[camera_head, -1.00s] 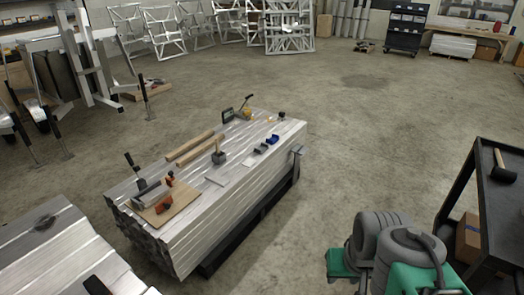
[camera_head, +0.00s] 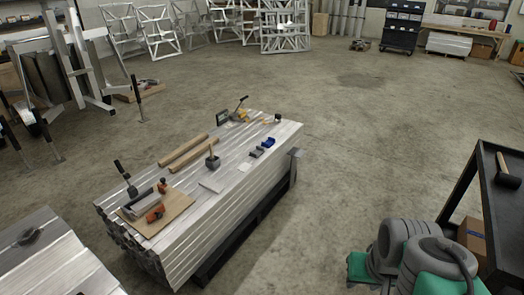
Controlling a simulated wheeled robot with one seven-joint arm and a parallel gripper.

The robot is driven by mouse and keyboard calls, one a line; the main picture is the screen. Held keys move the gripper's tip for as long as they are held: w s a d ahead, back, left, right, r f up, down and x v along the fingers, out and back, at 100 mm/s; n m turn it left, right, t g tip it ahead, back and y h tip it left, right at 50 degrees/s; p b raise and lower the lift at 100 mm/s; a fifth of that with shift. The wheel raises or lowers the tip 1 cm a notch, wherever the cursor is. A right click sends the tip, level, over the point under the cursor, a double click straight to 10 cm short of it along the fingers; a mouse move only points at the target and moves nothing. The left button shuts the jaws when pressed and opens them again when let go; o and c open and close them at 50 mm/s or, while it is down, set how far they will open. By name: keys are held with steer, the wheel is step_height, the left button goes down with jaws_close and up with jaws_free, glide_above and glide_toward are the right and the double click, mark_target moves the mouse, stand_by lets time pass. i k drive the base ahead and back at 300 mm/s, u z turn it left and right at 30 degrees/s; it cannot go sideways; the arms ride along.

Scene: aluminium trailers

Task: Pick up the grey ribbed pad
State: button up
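The workbench-high stack of aluminium profiles (camera_head: 222,218) stands in the middle of the view. A flat light-grey pad (camera_head: 213,184) lies near the middle of its top, and a smaller pale piece (camera_head: 243,166) lies to its right. A small dark-grey block (camera_head: 256,152) lies beside a blue one (camera_head: 268,142) near the right edge. At this size I cannot see ribs, so I cannot tell which is the grey ribbed pad.
The stack also carries wooden strips (camera_head: 187,152), a board (camera_head: 172,211) with orange tools, and a yellow-handled tool (camera_head: 239,108). Grey rounded rings on green (camera_head: 434,258) and a black cart (camera_head: 484,220) stand at right. Another metal stack (camera_head: 45,265) is at lower left.

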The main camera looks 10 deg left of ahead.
mark_target(259, 151)
steer(key=i, duration=3.55)
steer(key=u, duration=3.25)
